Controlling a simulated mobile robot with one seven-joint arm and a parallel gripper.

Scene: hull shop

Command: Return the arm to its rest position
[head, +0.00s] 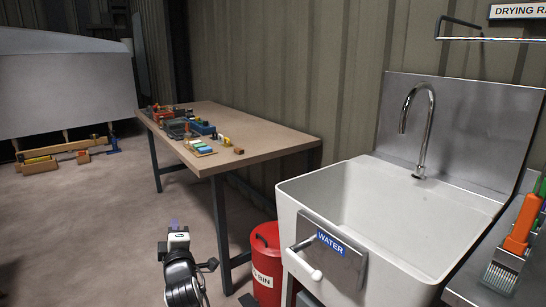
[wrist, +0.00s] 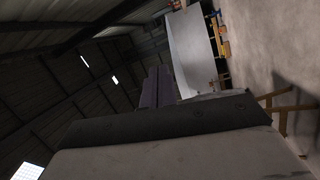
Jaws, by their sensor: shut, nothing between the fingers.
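My gripper (wrist: 158,85) shows in the wrist view as dark fingers close together beyond a dark band and a pale housing. It is shut and empty, clear of any object. In the head view my arm (head: 182,268) is folded low at the bottom, left of the red bin and in front of the workbench. The fingers cannot be made out clearly in the head view.
A workbench (head: 265,147) with small parts stands along the wall. A red bin (head: 267,240) is beside its near leg. A white sink (head: 330,190) with a WATER panel (head: 332,256) is at right. A pale hull (head: 65,95) stands far left. Open floor (head: 80,225) lies left.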

